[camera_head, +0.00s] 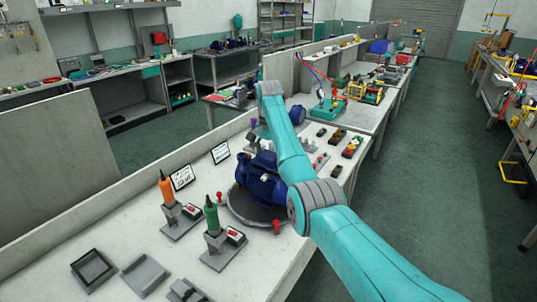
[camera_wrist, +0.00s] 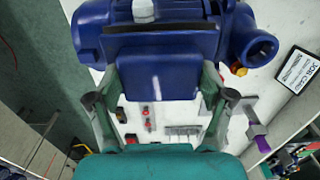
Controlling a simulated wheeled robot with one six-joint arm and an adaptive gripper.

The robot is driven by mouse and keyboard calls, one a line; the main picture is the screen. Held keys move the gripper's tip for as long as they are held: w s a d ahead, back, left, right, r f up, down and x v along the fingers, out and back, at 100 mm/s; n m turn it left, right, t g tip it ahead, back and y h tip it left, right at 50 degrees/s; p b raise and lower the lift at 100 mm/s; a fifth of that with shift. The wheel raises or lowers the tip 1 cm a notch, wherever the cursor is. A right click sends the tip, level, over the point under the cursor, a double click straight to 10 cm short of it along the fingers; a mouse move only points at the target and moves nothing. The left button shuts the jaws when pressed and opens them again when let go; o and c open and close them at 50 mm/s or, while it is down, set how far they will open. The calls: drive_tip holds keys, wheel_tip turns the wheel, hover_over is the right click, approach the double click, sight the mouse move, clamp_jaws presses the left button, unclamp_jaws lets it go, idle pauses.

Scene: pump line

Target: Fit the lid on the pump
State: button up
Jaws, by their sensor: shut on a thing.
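The blue pump (camera_head: 262,182) stands on a dark round plate (camera_head: 240,208) on the bench. In the wrist view its blue body (camera_wrist: 95,40) fills the top, with a round port (camera_wrist: 258,47) at right. My gripper (camera_wrist: 160,88) has a finger on each side of a dark blue blocky piece (camera_wrist: 157,76), which looks like the lid, and is shut on it. The piece lies right against the pump in the picture; I cannot tell whether they touch or whether it is seated. In the head view my arm hides the gripper and part of the pump.
Two upright tools, orange (camera_head: 166,188) and green (camera_head: 211,215), stand in grey holders left of the pump. An empty dark tray (camera_head: 93,270) and a grey plate (camera_head: 145,275) lie at front left. Small parts (camera_head: 350,148) and a teal device (camera_head: 328,110) are beyond the pump.

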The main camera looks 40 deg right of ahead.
drive_tip(key=shift+f, duration=0.55)
drive_tip(key=o, duration=1.1)
drive_tip(key=shift+c, duration=0.2)
